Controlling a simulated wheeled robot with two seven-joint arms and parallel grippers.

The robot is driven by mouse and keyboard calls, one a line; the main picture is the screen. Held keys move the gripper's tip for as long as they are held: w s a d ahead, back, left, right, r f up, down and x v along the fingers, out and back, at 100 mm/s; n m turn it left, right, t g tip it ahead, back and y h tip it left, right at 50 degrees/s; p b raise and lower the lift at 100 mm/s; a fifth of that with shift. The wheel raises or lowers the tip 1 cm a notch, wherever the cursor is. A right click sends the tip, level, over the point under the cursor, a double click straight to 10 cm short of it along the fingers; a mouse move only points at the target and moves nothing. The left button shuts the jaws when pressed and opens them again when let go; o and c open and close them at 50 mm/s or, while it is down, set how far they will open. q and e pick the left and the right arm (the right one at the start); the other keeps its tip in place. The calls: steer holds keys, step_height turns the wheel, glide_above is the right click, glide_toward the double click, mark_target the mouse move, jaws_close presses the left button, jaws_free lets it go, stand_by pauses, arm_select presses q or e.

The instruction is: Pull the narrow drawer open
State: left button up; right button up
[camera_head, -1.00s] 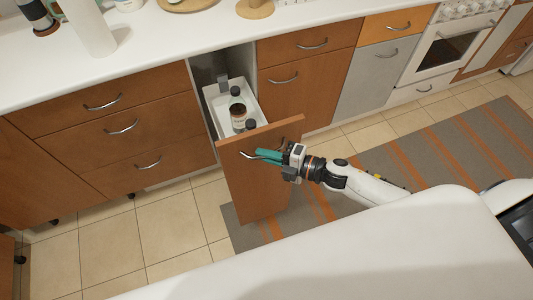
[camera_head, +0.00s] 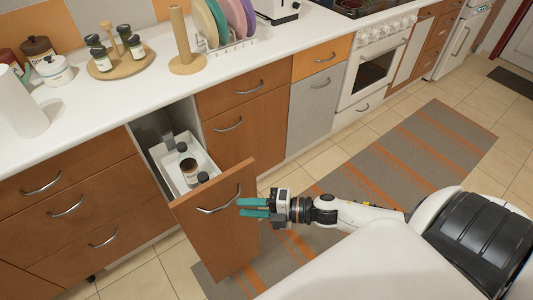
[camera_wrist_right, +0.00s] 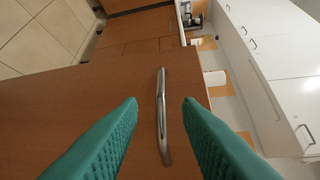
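The narrow drawer (camera_head: 222,222) stands pulled out from the cabinet row in the head view. Its white inner tray (camera_head: 168,165) shows, with dark-capped bottles (camera_head: 190,171) in it. Its curved metal handle (camera_head: 219,209) is on the wooden front. My right gripper (camera_head: 240,208) is open just in front of the handle, with teal fingers apart. In the right wrist view the handle (camera_wrist_right: 162,115) appears between and beyond the two fingertips (camera_wrist_right: 160,103), touching neither finger visibly. My left gripper is not in view.
Wooden drawers (camera_head: 75,200) flank the open drawer on the left, cupboards (camera_head: 245,130) on the right. The counter (camera_head: 120,95) above holds a dish rack (camera_head: 228,48) and jars. A striped rug (camera_head: 400,160) lies on the tiled floor.

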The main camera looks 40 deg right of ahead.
steer(key=shift+v, duration=2.6)
steer(key=s+d+f+m+h, duration=0.1)
steer(key=d+f+m+h, duration=0.3)
steer(key=f, duration=0.4)
steer(key=s+d+f+m+h, duration=0.1)
steer(key=d+f+m+h, duration=0.2)
steer(key=f+m, duration=0.35)
steer(key=s+d+f+m+h, duration=0.1)
steer(key=d+f+m+h, duration=0.25)
steer(key=f, duration=0.65)
steer(key=s+a+f+m+g+h, duration=0.25)
steer(key=s+f+m+g, duration=0.35)
steer(key=s+f, duration=0.75)
steer(key=s+a+f+m+g, duration=0.1)
steer(key=s+a+f+g, duration=0.1)
steer(key=s, duration=0.4)
steer(key=s+a+f+m+g+y, duration=0.1)
steer(key=s+a+f+m+g, duration=0.1)
steer(key=s+a, duration=0.4)
steer(key=shift+f, duration=0.9)
